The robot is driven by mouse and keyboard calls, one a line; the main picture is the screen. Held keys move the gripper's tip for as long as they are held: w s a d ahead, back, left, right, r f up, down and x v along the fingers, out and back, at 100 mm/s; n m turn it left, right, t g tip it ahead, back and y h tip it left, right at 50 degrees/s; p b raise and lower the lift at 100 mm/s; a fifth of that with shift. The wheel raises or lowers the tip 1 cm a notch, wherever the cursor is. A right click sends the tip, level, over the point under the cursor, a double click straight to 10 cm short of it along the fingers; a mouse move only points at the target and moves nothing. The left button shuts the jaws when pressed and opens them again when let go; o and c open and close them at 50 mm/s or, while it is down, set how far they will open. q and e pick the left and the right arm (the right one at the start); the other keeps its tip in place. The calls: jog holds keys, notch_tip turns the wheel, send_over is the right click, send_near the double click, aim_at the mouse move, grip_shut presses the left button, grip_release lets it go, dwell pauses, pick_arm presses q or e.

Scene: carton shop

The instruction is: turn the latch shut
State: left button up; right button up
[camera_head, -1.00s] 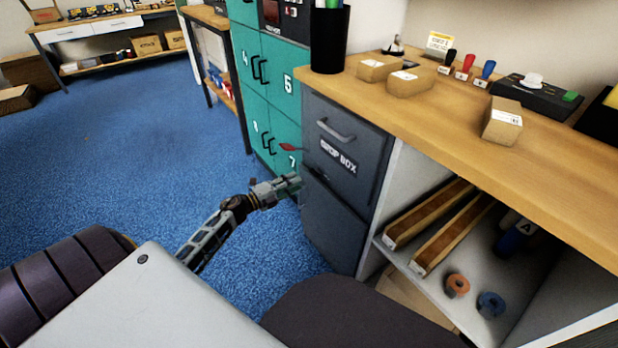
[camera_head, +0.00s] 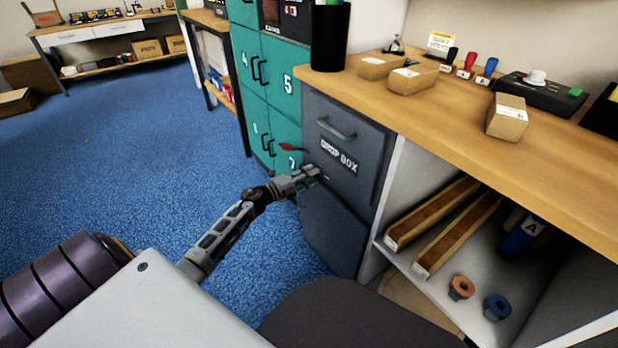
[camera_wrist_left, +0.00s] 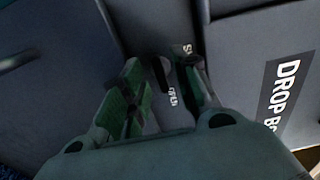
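The grey drop box (camera_head: 349,134) stands under the left end of the wooden counter, with a handle on its upper door and a lower door beneath. My left gripper (camera_head: 314,172) reaches its front near the left edge, by the seam between the doors. In the left wrist view a small dark latch (camera_wrist_left: 161,74) lies between the fingertips of my left gripper (camera_wrist_left: 168,82). White lettering beside it is partly hidden by the fingers. The fingers are apart, with a gap around the latch; contact cannot be told. My right gripper is out of view.
Teal lockers (camera_head: 275,85) adjoin the drop box on the left, with a small red piece (camera_head: 287,146) sticking out near door 7. Open shelving (camera_head: 430,225) with wooden trays is on the right. The blue floor (camera_head: 130,140) at left is clear.

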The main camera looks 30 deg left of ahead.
pick_arm(q)
grip_shut()
